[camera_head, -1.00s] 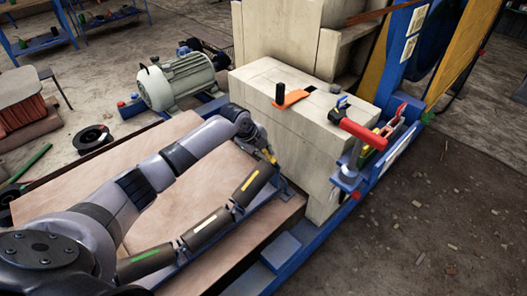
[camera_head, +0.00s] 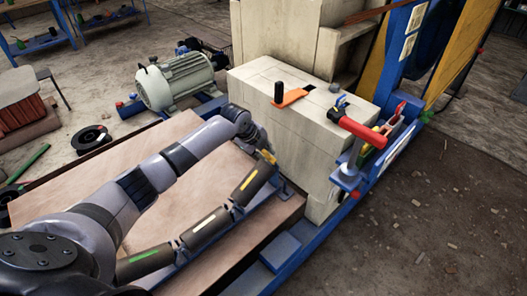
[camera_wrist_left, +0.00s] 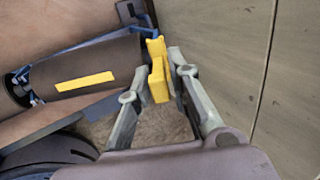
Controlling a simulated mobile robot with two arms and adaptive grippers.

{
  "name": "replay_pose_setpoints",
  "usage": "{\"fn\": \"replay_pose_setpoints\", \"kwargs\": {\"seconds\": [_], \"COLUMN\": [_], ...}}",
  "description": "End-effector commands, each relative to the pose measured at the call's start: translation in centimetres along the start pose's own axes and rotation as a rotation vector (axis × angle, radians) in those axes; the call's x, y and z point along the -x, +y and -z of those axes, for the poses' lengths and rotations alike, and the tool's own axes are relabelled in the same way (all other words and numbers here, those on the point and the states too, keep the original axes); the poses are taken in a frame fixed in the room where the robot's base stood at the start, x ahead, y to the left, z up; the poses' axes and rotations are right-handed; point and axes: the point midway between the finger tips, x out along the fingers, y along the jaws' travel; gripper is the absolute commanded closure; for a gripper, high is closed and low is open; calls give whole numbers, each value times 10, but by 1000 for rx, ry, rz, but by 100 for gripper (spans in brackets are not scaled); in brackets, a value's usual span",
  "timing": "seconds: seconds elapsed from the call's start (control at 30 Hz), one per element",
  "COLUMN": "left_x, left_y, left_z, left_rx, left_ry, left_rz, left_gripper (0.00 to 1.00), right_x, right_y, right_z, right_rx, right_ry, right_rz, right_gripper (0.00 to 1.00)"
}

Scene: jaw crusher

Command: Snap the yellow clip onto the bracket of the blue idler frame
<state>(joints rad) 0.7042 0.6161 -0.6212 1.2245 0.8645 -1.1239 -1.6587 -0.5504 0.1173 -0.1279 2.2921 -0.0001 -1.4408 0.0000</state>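The yellow clip (camera_wrist_left: 157,72) stands between the fingertips of my left gripper (camera_wrist_left: 160,70) in the left wrist view, and the fingers close on it from both sides. In the head view the clip (camera_head: 269,157) shows small at the gripper's end, by the far end of the rollers. The blue idler frame (camera_head: 181,273) carries dark rollers with green, white and yellow marks. In the wrist view the yellow-marked roller (camera_wrist_left: 85,68) lies left of the clip, close to it. Whether the clip touches the frame's bracket, I cannot tell. My right gripper is not in view.
A pale block-like housing (camera_head: 300,130) rises just right of my left gripper. It carries an orange plate with a black handle (camera_head: 285,96). A red cylinder (camera_head: 356,130) sits at its right corner. A wooden board (camera_head: 75,190) lies under my left arm.

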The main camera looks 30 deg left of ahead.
Motion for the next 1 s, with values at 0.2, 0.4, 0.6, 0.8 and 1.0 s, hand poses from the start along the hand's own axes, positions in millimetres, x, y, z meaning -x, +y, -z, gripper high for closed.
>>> {"fn": "replay_pose_setpoints", "kwargs": {"seconds": [0.2,0.4,0.6,0.8,1.0], "left_x": [0,0,8,44,86], "left_y": [0,0,0,0,0], "left_z": [0,0,-1,-2,-1], "left_rx": [0,0,0,-2,-2], "left_ry": [0,0,-1,-3,-2], "left_rz": [-1,-1,0,2,1], "left_gripper": [65,65,65,65,65], "right_x": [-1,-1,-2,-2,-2], "right_y": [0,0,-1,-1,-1], "right_z": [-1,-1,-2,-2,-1], "right_rx": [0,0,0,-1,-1], "right_ry": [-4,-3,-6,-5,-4], "right_rz": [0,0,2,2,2], "right_gripper": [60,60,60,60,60]}}
